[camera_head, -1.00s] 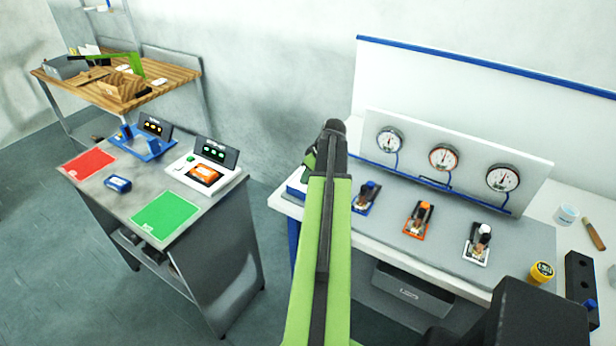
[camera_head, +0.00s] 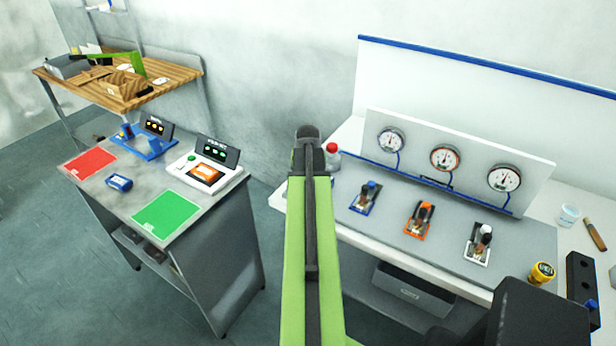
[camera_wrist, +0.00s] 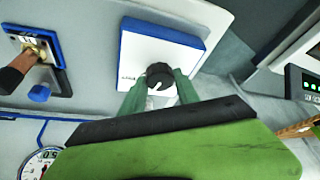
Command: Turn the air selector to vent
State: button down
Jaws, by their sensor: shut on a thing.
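In the wrist view a dark round knob (camera_wrist: 159,74), which looks like the air selector, sits at the front edge of a white box (camera_wrist: 150,52) with blue edges. My gripper (camera_wrist: 160,82) has its green fingers on both sides of this knob and is shut on it. A white mark shows on the knob's near side. Small dark lettering is on the box left of the knob, too small to read, so I cannot tell which position the knob points to.
Three valve blocks, blue (camera_head: 365,197), orange (camera_head: 419,220) and white (camera_head: 478,243), stand on the bench below three gauges (camera_head: 444,158). A yellow jar (camera_head: 542,272) is at the right.

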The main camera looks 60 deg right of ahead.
jog(key=m+g, duration=0.1)
jog(key=m, duration=0.1)
jog(key=m+g, duration=0.1)
jog(key=m, duration=0.2)
jog(key=shift+w+m+h, duration=0.2)
jog(key=shift+m+h, duration=0.1)
jog(key=shift+h, duration=0.1)
dwell(0.4)
jog(key=c, duration=0.9)
grip_release()
jog(key=p+v, duration=1.6)
jog(key=v, duration=0.1)
jog(key=shift+r, duration=0.3)
